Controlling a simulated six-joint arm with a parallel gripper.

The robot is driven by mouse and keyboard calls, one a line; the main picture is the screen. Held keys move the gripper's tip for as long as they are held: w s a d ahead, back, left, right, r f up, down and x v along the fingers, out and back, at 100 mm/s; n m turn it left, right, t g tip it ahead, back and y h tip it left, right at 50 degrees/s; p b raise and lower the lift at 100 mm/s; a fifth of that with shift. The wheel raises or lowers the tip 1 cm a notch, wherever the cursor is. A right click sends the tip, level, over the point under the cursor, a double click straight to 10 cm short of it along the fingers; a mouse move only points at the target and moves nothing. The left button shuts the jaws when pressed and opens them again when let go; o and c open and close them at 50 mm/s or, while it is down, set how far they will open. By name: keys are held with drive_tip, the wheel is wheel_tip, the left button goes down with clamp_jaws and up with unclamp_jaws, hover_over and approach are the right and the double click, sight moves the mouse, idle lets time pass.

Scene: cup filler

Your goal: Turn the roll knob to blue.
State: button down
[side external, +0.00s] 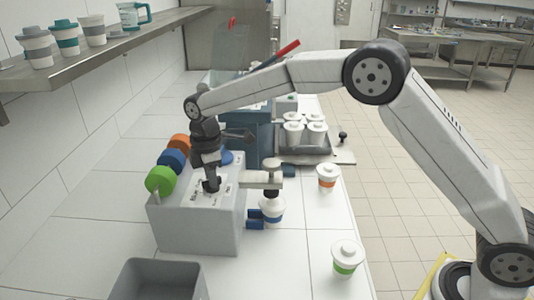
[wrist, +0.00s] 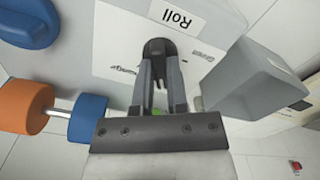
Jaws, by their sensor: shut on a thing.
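The dark roll knob (wrist: 157,46) is on the top face of the grey machine (side external: 192,228), below the label "Roll" (wrist: 179,17) in the wrist view. My gripper (wrist: 158,62) is shut on the knob, with a finger on each side. In the side view my gripper (side external: 211,186) reaches down to the machine's top and mostly covers the knob. Small printed words (wrist: 208,55) stand beside the knob; they are too small to read surely. Which mark the knob points at cannot be told.
Green (side external: 160,180), blue (side external: 171,160) and orange (side external: 180,143) rolls sit along the machine's left edge. A cup with a blue band (side external: 272,213) stands under the machine's side arm (side external: 262,178). Cups with orange (side external: 327,180) and green (side external: 346,262) bands stand right. A grey bin (side external: 158,266) is in front.

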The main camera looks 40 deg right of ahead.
drive_tip(key=c, duration=0.6)
unclamp_jaws()
drive_tip(key=shift+c, duration=0.2)
drive_tip(key=shift+r, duration=0.15)
drive_tip(key=shift+r, duration=3.85)
drive_tip(key=shift+d+f, duration=0.1)
drive_tip(key=shift+s+d+f+m, duration=0.15)
drive_tip(key=shift+s+d+m, duration=0.2)
drive_tip(key=shift+d+m, duration=0.05)
drive_tip(key=s+d+f+m+t, duration=0.1)
drive_tip(key=s+d+f+m, duration=0.2)
drive_tip(key=s, duration=0.5)
drive_tip(key=s+d+f+m, duration=0.4)
drive_tip(key=s+d+m, duration=0.2)
drive_tip(key=s, duration=0.3)
drive_tip(key=s+d+f+m+t, duration=0.1)
drive_tip(key=s+d+f+m, duration=0.3)
drive_tip(key=s, duration=0.4)
drive_tip(key=shift+s+d+f+m+t, duration=0.1)
drive_tip(key=shift+s+d+m+t, duration=0.15)
drive_tip(key=shift+d+m, duration=0.4)
